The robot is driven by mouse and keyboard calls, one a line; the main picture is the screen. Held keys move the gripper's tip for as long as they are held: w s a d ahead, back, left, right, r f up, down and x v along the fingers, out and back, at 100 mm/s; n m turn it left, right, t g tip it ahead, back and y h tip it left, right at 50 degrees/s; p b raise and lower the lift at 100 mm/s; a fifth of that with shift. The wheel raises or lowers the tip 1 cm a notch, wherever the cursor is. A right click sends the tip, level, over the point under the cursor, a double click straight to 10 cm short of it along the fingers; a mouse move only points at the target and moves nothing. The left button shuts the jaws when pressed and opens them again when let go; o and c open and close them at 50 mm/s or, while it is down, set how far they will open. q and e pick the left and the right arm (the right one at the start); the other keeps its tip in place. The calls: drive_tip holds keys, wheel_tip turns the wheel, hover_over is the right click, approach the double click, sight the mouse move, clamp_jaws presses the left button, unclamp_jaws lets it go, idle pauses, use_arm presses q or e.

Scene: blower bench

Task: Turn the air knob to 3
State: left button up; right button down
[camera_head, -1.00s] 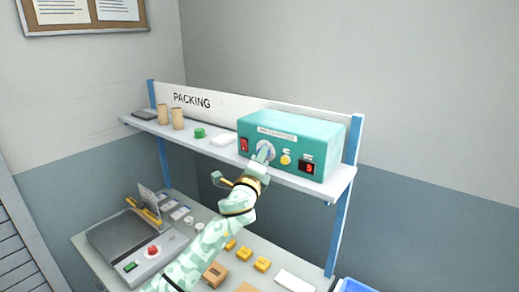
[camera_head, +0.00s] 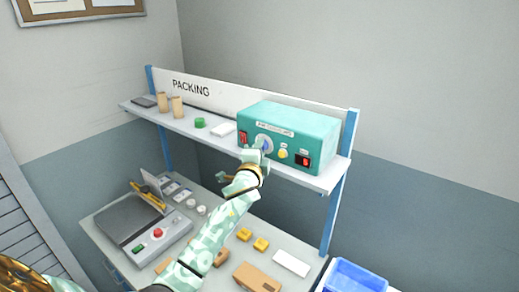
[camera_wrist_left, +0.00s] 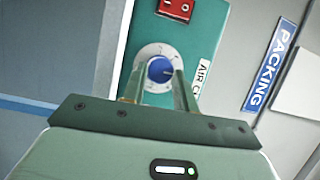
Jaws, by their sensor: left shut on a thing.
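The teal blower box (camera_head: 290,130) stands at the right end of the upper shelf. Its front has a white round dial with a blue air knob (camera_head: 265,145), partly hidden by my left gripper (camera_head: 264,149). In the left wrist view, the blue knob (camera_wrist_left: 160,69) sits between the fingertips of the left gripper (camera_wrist_left: 161,75), on the white dial plate (camera_wrist_left: 161,50). The gripper is shut on the knob. The dial numbers and the knob's exact setting are too small to read. My right gripper is out of view.
A red switch (camera_head: 243,138), a yellow button (camera_head: 283,154) and a red-lit window (camera_head: 303,160) flank the dial. Below, the bench carries a scale-like machine (camera_head: 135,222) and small boxes.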

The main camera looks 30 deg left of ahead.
use_arm(q)
drive_tip(key=o, duration=1)
drive_tip(key=shift+a, duration=0.1)
drive_tip(key=b+v, duration=0.2)
drive_tip(key=v, duration=1.4)
drive_tip(key=shift+s, duration=0.15)
